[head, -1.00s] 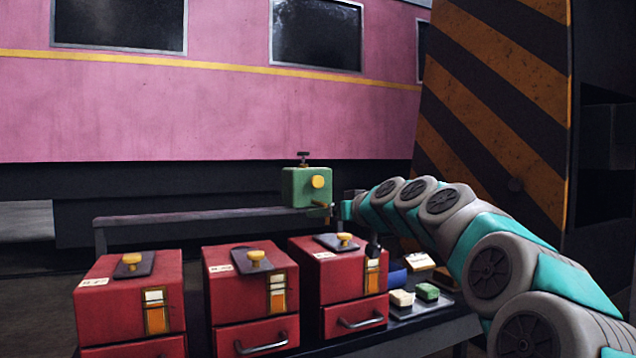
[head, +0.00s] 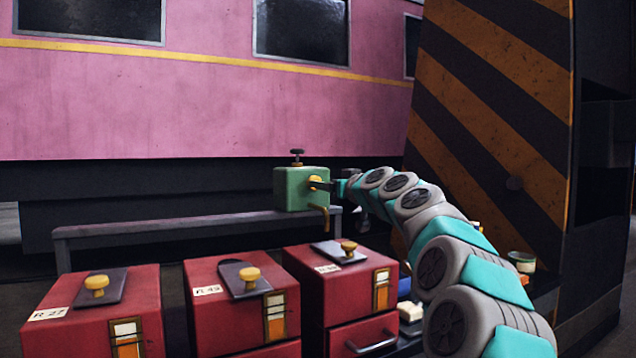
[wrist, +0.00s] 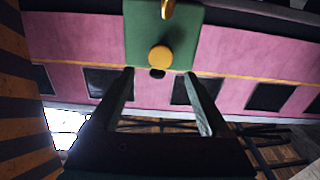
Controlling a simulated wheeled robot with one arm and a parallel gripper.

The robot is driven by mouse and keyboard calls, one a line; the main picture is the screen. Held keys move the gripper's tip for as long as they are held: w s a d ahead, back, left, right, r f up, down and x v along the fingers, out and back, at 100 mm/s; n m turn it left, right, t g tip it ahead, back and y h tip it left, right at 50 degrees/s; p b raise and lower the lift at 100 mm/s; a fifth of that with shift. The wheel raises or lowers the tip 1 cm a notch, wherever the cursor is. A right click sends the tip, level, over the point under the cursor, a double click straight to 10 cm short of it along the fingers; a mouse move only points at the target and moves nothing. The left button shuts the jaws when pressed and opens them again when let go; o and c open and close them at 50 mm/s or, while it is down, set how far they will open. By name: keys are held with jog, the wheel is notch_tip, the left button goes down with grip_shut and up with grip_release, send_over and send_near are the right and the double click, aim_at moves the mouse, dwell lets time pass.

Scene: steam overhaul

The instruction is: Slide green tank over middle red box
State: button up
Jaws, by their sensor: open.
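The green tank (head: 296,192) sits on the bench behind the red boxes, with a dark valve on top, a yellow knob (head: 315,182) on its side and a brass spout below. My gripper (head: 328,185) is at the tank's right side, close to the knob. In the wrist view my gripper (wrist: 162,72) has its two fingers apart, with the tank (wrist: 140,40) and its round yellow knob (wrist: 160,57) just beyond the fingertips. The middle red box (head: 228,305) stands nearer me, between the left red box (head: 85,320) and right red box (head: 325,285), each with a yellow-knobbed lid plate.
The dark bench (head: 150,228) runs along in front of the pink carriage (head: 130,105). A striped orange and black pillar (head: 485,100) stands at right, close to my arm. Small items, including a cup (head: 521,262), lie right of the boxes.

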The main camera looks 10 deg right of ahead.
aim_at(309, 197)
jog(key=p+x, duration=0.1)
jog(key=x, duration=0.3)
jog(key=shift+f, duration=0.1)
jog(key=shift+w+a+p, duration=0.2)
jog(key=shift+w+p, duration=0.15)
jog(key=shift+w, duration=0.25)
jog(key=shift+w+a, duration=0.15)
jog(key=shift+w, duration=0.2)
grip_shut()
